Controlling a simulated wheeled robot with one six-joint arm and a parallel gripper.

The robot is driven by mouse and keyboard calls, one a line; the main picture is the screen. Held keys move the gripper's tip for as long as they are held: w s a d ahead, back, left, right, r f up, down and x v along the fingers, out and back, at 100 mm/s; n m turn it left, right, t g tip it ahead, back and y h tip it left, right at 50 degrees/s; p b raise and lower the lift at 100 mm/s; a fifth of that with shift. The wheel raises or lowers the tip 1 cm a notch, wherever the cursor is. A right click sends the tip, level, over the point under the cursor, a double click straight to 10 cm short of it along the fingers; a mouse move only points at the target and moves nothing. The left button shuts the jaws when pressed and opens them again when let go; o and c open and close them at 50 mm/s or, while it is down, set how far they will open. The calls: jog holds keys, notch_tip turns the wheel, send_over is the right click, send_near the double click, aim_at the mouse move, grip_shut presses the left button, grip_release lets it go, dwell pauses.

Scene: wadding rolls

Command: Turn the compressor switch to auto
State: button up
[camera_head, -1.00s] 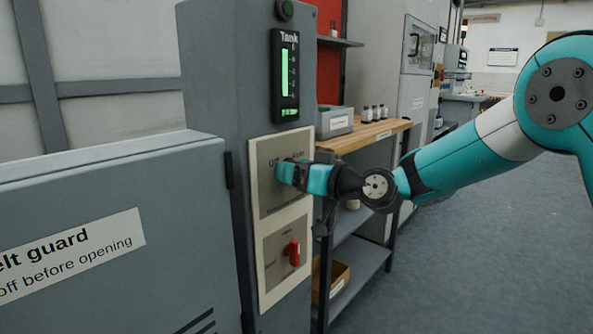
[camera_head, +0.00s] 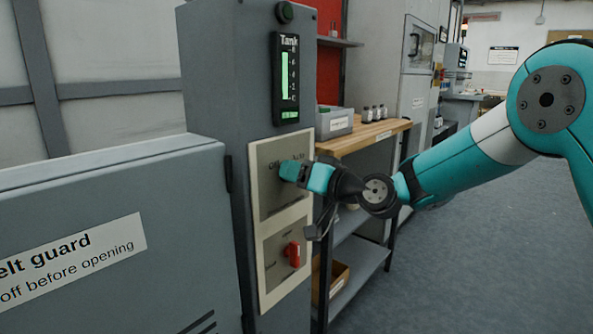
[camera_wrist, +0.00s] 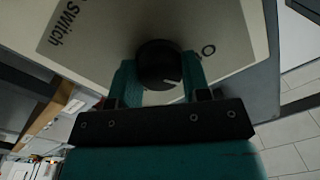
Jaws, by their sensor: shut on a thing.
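The compressor switch is a round black knob (camera_wrist: 158,62) with a white pointer line, seen in the wrist view on a pale plate (camera_wrist: 110,30). Part of the word "Switch" and the letter "O" show on the plate. My gripper (camera_wrist: 158,75) is shut on the knob, one teal finger on each side. In the head view my gripper (camera_head: 290,171) is at the upper plate (camera_head: 270,203) on the grey cabinet, and it hides the knob. The plate's top lettering is partly covered; a label at the right looks like "Auto".
A red rotary handle (camera_head: 293,254) sits on a lower plate just below my gripper. A tank gauge (camera_head: 285,78) with green bars is above. A wooden-topped bench (camera_head: 365,135) stands close to the right. A belt guard box (camera_head: 100,200) fills the left.

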jog(key=m+p, duration=0.1)
jog(key=m, duration=0.2)
jog(key=shift+r+m+p, duration=0.1)
jog(key=shift+m+p, duration=0.25)
jog(key=shift+m, duration=0.05)
jog(key=m+p, duration=0.2)
jog(key=m, duration=0.1)
jog(key=shift+m, duration=0.4)
jog(key=m+p, duration=0.3)
jog(key=shift+m+t, duration=0.3)
jog(key=shift+t, duration=0.1)
jog(key=shift+m+p, duration=1.2)
jog(key=shift+m, duration=0.6)
jog(key=shift+f, duration=0.25)
jog(key=o, duration=0.9)
